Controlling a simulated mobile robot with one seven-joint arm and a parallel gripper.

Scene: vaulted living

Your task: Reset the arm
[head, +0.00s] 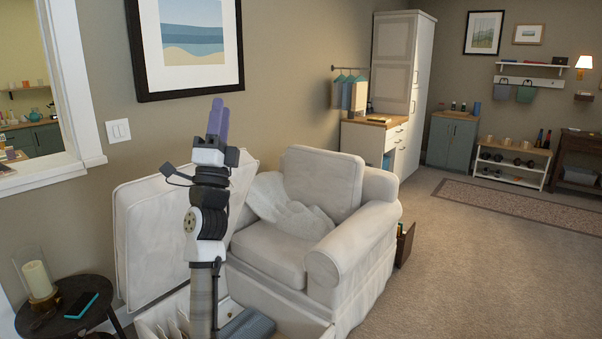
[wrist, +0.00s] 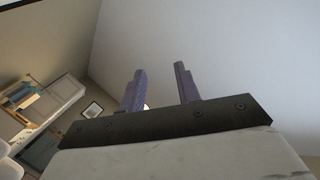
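My arm stands upright in the head view, in front of the white armchair. My gripper (head: 217,118) points straight up, its purple fingers just below the framed beach picture (head: 193,40) in the image. In the wrist view my gripper (wrist: 160,90) shows its two purple fingers apart with a clear gap between them. Nothing is between the fingers.
A white armchair (head: 275,248) stands behind my arm. A dark round side table (head: 75,312) at lower left bears a candle holder (head: 38,280) and a phone-like teal object (head: 81,305). Open carpet (head: 465,265) lies to the right.

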